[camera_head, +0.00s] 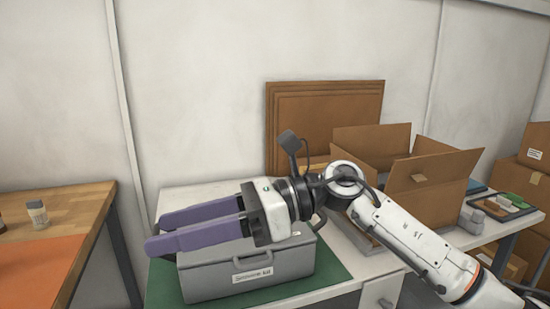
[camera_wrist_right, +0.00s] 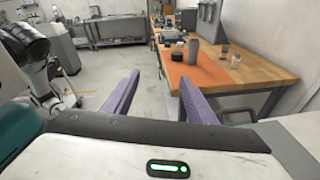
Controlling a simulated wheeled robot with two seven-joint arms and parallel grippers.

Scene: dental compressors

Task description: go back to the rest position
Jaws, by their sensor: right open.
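My right gripper (camera_head: 150,232) reaches in from the right in the head view and points left, above a grey lidded box (camera_head: 200,281). Its two purple fingers are apart with nothing between them. In the wrist view the right gripper's fingers (camera_wrist_right: 160,95) also stand apart, with open floor between them. The grey box has a label on its front and sits on a green mat (camera_head: 165,285) on a white table. The gripper hides part of the box's top; whether they touch cannot be told. My left gripper is not in the head view.
An open cardboard box (camera_head: 440,190) and flat brown panels (camera_head: 325,105) stand behind my right arm. Small items lie on a tray (camera_head: 505,210) at the right. A wooden bench (camera_head: 75,203) with an orange mat (camera_head: 35,270) is at the left, across a gap.

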